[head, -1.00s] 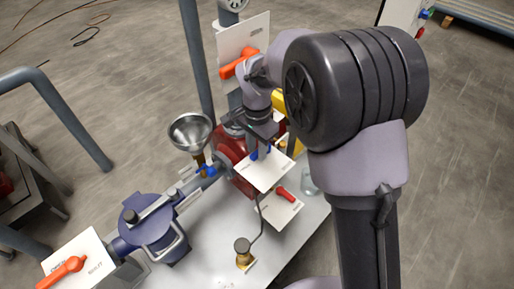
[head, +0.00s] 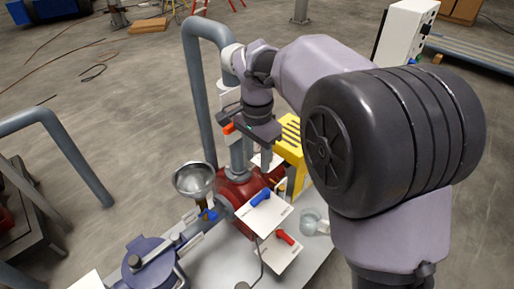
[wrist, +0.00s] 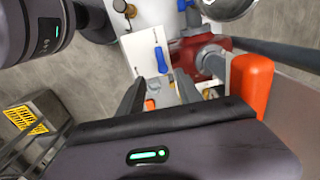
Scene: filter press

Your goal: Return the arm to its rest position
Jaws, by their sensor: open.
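My arm reaches in from the right in the head view, with its large dark joint in the foreground. My gripper (head: 264,154) points down above the red pump body (head: 238,190). In the wrist view the two dark fingers of my gripper (wrist: 158,92) are apart with nothing between them. A blue valve handle (head: 261,197) on a white plate lies below the gripper, apart from it; the handle also shows in the wrist view (wrist: 161,60). An orange-red handle (wrist: 250,82) stands close to the gripper's right side in the wrist view.
A grey pipe loop (head: 193,95) rises close left of my wrist. A metal funnel (head: 194,179), a yellow guard (head: 291,140), a red handle (head: 285,238) and a glass beaker (head: 311,220) surround the pump. A white cabinet (head: 402,35) stands behind. Open floor lies at upper left.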

